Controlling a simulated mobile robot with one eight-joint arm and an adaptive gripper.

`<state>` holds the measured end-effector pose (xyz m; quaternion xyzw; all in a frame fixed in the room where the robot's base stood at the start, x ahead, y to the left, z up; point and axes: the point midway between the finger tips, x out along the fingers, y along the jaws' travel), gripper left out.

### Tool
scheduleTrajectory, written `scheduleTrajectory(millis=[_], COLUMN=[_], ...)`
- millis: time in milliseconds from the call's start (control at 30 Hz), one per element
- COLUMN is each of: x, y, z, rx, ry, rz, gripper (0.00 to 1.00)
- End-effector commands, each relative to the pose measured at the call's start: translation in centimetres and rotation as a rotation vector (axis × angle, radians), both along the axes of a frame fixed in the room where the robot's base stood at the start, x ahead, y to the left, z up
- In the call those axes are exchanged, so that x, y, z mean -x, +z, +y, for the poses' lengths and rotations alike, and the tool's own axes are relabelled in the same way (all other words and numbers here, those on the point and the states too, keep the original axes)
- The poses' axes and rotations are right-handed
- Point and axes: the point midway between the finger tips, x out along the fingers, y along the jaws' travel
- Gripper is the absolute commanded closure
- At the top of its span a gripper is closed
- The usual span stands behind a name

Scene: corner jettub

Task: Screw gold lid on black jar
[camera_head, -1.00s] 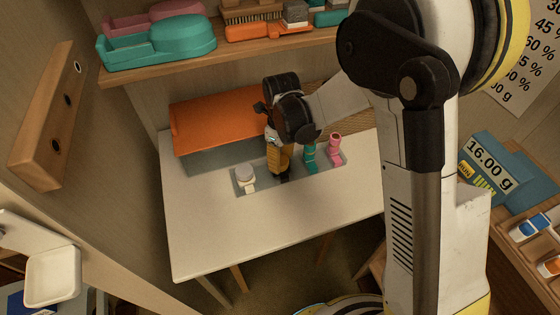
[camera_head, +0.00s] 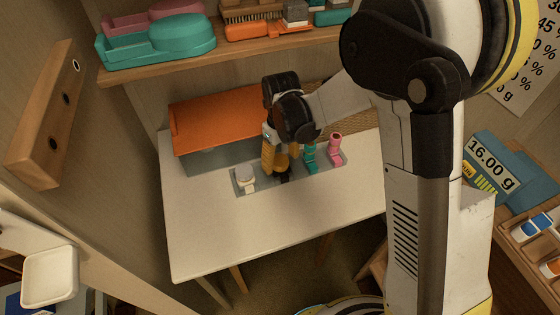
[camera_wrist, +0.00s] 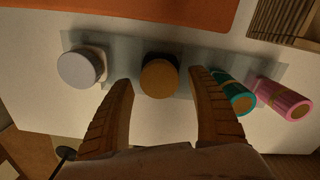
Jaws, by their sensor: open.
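The black jar (camera_wrist: 160,57) stands in the grey tray, and its dark rim shows behind the gold lid (camera_wrist: 158,79) in the wrist view. The gold lid lies over the jar's top; I cannot tell how tightly it sits. My gripper (camera_wrist: 160,80) is open, with one brown finger on each side of the lid and a gap visible on both sides. In the head view my gripper (camera_head: 281,163) points down at the black jar (camera_head: 284,178), hiding most of it and the lid.
A white jar with a pale lid (camera_wrist: 80,68) stands to the left. A teal jar (camera_wrist: 235,96) and a pink jar (camera_wrist: 284,100) stand close on the right. The white table's front (camera_head: 230,235) is clear.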

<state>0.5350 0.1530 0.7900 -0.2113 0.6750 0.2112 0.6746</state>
Motion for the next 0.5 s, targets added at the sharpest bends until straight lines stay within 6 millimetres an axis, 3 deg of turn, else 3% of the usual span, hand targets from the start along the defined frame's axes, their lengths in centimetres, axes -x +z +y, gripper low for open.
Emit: scheduleTrajectory(millis=[167, 500], x=[0.0, 0.1], y=[2.6, 9.8], z=[0.0, 0.0], rx=[0.000, 0.000], ry=[0.000, 0.000], rz=[0.000, 0.000], gripper=[0.32, 0.32])
